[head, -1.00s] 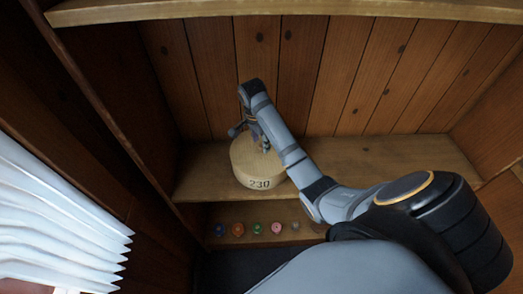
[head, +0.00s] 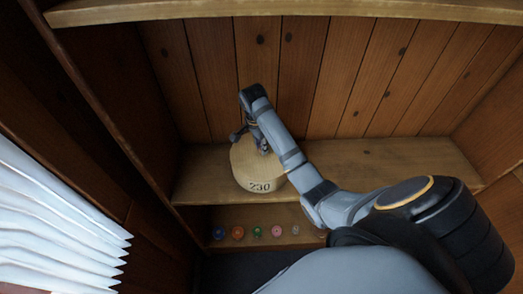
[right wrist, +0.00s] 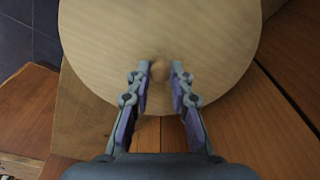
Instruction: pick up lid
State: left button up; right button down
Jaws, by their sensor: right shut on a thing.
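A round pale wooden box (head: 259,186) marked 230 stands on the middle shelf in the head view. Its flat round lid (head: 245,160) is on top; it also fills the upper middle of the right wrist view (right wrist: 110,50). A small round knob (right wrist: 158,70) sits on the lid. My right gripper (head: 264,149) reaches down onto the lid from the right. In the right wrist view its two fingers (right wrist: 158,72) are on either side of the knob, shut on it. I cannot tell whether the lid is raised. My left gripper is not in view.
The middle shelf (head: 390,160) is clear to the right of the box. Several small coloured spools (head: 257,232) stand in a row on the lower shelf. An upper shelf (head: 300,10) crosses the top, and plank walls close the back and sides.

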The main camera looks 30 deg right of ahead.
notch_tip(320, 180, up, 3)
jog(key=shift+w+r+p, duration=0.1)
jog(key=shift+r+p, duration=0.05)
jog(key=shift+p, duration=1.05)
jog(key=s+a+r+p, duration=0.1)
jog(key=s+r+p, duration=0.8)
jog(key=s+p, duration=0.3)
jog(key=shift+s+a+r+p, duration=0.3)
jog(key=shift+s, duration=0.75)
